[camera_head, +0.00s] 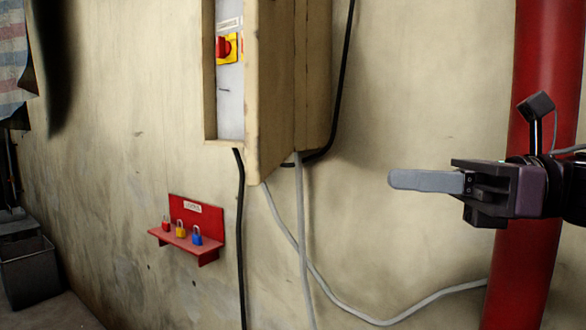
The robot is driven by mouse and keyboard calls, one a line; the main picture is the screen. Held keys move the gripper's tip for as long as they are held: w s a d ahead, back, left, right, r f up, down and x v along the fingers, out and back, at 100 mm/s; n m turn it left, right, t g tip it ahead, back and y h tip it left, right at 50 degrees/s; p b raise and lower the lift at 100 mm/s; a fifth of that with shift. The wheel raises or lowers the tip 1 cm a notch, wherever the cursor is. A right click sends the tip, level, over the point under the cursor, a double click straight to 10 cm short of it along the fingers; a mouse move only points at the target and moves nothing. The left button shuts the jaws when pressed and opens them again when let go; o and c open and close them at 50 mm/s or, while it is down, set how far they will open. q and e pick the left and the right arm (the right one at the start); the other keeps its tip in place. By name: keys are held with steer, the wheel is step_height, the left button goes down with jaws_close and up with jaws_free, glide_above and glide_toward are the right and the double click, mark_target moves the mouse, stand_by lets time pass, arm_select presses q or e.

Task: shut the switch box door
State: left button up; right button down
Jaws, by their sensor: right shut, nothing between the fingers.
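The switch box (210,75) is a beige box on the wall at the upper middle, its top cut off by the picture edge. Its door (272,85) stands open, swung out on the right side of the opening. Inside, a red rotary switch (223,47) on a yellow plate shows on a pale panel. My right gripper (395,179) comes in from the right, its fingers together and pointing left, with nothing between them. It is to the right of the door and lower than most of it, apart from it. My left gripper is not in view.
A red shelf (208,250) with several small padlocks is on the wall below the box. Black and grey cables (303,240) hang below it. A red pipe (530,270) stands at the right behind my arm. A dark bin (30,275) stands at lower left.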

mark_target(264, 170)
steer(key=shift+n+g, duration=0.5)
steer(key=shift+n, duration=0.2)
steer(key=a+p, duration=0.2)
steer(key=a, duration=0.2)
steer(key=a+r+p, duration=0.1)
steer(key=a+p, duration=0.2)
steer(key=a, duration=0.1)
steer(key=a+p, duration=0.2)
steer(key=a, duration=0.2)
steer(key=shift+w+a+r, duration=0.1)
steer(key=shift+r, duration=0.05)
steer(key=shift+a+p, duration=0.45)
steer(key=shift+f, duration=0.2)
